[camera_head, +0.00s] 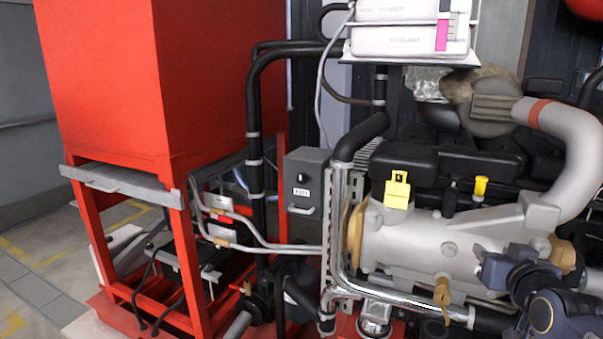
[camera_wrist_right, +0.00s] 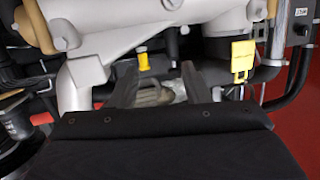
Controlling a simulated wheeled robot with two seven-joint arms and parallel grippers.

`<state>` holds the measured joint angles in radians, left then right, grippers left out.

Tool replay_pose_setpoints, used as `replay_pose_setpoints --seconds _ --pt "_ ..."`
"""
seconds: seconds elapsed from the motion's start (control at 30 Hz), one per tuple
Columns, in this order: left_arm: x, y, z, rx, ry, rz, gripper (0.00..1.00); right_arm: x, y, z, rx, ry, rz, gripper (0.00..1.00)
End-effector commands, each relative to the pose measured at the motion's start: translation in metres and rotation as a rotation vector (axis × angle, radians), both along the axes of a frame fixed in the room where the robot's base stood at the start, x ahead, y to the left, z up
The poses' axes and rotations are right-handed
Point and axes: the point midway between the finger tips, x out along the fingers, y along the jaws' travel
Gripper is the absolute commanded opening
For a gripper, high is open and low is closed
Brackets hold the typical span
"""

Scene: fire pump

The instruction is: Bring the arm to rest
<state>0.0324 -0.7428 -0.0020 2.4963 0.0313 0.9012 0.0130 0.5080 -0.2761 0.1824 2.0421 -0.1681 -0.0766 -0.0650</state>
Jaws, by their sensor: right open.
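My right arm (camera_head: 545,300) comes in at the lower right of the head view, in front of the grey engine casting (camera_head: 430,245). In the right wrist view my right gripper (camera_wrist_right: 158,82) shows its two dark fingers spread apart, with nothing held between them. Engine parts lie beyond the fingertips. A yellow cap (camera_wrist_right: 144,62) shows near the left finger, and a yellow tag (camera_wrist_right: 242,58) shows to the right of the right finger. The left gripper does not show in either view.
The engine fills the right side, with a wide curved grey pipe (camera_head: 575,160) and a chrome pipe (camera_head: 385,292) around it. A red tank (camera_head: 150,80) stands at left. A grey control box (camera_head: 303,190) stands between them. Open floor (camera_head: 40,250) shows at far left.

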Motion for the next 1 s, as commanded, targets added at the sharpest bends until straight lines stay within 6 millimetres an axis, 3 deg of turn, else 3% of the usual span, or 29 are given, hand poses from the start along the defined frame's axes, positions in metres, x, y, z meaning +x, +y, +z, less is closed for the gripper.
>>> replay_pose_setpoints --seconds 0.27,0.37,0.5,0.6,0.7,0.8,1.0 --pt "0.0 0.0 0.015 0.0 0.0 0.0 0.36 -0.056 0.065 -0.039 0.153 0.237 0.106 0.43" --pt "0.0 0.0 0.022 0.0 0.0 0.0 0.36 -0.089 0.096 -0.06 0.228 0.356 0.163 0.43" --pt "0.0 0.0 0.033 0.0 0.0 0.0 0.36 -0.152 0.146 -0.095 0.341 0.56 0.273 0.43" --pt "0.0 0.0 0.037 0.0 0.0 0.0 0.36 -0.189 0.171 -0.114 0.399 0.679 0.339 0.43" --pt "0.0 0.0 0.039 0.0 0.0 0.0 0.36 -0.214 0.186 -0.126 0.434 0.757 0.382 0.43" --pt "0.0 0.0 0.039 0.0 0.0 0.0 0.36 -0.225 0.192 -0.131 0.448 0.794 0.401 0.43" --pt "0.0 0.0 0.039 0.0 0.0 0.0 0.36 -0.227 0.193 -0.133 0.45 0.801 0.404 0.41"
